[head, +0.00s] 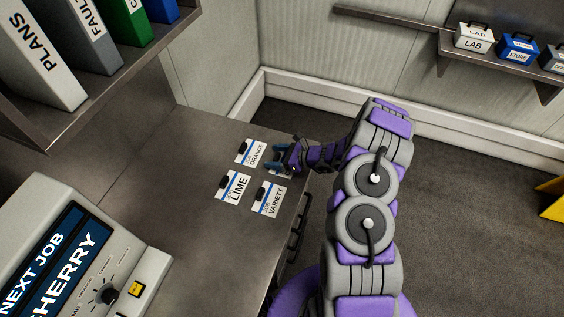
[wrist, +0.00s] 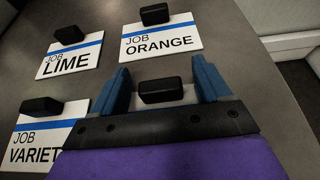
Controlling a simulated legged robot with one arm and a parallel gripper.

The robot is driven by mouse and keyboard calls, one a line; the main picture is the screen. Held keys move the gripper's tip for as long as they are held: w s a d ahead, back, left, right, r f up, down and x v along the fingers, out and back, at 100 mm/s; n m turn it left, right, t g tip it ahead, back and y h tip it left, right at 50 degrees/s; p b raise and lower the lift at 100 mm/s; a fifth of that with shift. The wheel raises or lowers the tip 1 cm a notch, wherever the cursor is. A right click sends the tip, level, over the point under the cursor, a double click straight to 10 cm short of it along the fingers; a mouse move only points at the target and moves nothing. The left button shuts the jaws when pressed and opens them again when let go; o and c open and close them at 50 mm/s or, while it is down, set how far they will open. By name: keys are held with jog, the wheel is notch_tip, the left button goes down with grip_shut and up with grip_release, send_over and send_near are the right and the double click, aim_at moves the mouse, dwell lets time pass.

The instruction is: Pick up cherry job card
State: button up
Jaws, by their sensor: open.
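My gripper (head: 280,161) is low over the right side of the grey desk, with its blue fingers apart. In the wrist view, the open fingers (wrist: 161,72) stand on either side of the black handle (wrist: 162,91) of a card. A pale strip of that card (wrist: 189,93) shows around the handle. Its label is hidden by my gripper, so I cannot read whether it says cherry. The other three cards in view read orange, lime and variety. I cannot tell whether the fingers touch the handle.
The orange card (wrist: 181,40) lies just beyond the fingertips. The lime card (wrist: 73,61) and variety card (wrist: 37,150) lie to the left. A console (head: 121,262) reading "NEXT JOB CHERRY" stands at the lower left. A binder shelf (head: 110,93) overhangs the upper left.

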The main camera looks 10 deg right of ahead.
jog(key=shift+w+a, duration=0.15)
jog(key=shift+a, duration=0.15)
jog(key=shift+d, duration=0.15)
jog(key=shift+c, duration=0.2)
jog(key=shift+d, duration=0.1)
jog(key=c, duration=1)
